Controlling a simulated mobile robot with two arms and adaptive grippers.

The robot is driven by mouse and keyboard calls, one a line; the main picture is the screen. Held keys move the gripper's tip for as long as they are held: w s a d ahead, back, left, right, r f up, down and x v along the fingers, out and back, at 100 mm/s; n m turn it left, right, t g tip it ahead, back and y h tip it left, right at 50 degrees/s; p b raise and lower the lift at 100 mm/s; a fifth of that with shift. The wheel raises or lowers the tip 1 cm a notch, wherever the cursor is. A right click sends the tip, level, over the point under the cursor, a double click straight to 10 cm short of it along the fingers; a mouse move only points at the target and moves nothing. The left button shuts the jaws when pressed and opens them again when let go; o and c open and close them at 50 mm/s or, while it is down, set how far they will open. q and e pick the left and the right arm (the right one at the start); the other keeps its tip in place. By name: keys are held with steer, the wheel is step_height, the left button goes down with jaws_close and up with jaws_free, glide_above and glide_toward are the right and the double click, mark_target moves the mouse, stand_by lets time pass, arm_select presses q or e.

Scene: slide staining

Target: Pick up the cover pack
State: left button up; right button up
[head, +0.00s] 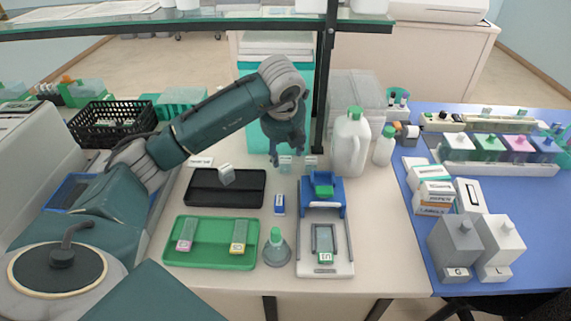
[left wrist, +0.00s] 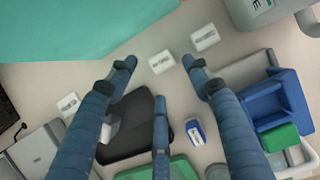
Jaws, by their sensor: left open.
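A small blue and white pack (head: 279,204), which looks like the cover pack, rests on the table between the black tray and the blue and white device. The pack also shows in the left wrist view (left wrist: 195,131), right of the middle finger and apart from all fingers. My left gripper (head: 287,157) hangs over the back of the table, behind and above the pack. In the left wrist view my left gripper (left wrist: 160,72) has its fingers spread, with nothing between them. My right gripper is out of view.
A black tray (head: 200,200) and a green tray (head: 200,258) with slides lie left of the pack. A blue and white device (head: 306,210) stands right of it. A conical bottle (head: 276,250) is in front. A white jug (head: 349,150) and a shelf post (head: 322,110) stand behind.

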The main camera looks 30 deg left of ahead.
mark_target(285, 159)
arm_select(q)
steer(key=shift+w+f, duration=0.15)
steer(key=shift+f, duration=0.15)
steer(key=p+x, duration=0.2)
steer(key=x, duration=0.1)
steer(key=shift+w+f, duration=0.15)
steer(key=shift+f, duration=0.1)
steer(key=shift+w+a+f, duration=0.15)
steer(key=shift+w+f, duration=0.05)
steer(key=shift+f, duration=0.3)
steer(key=c, duration=1.1)
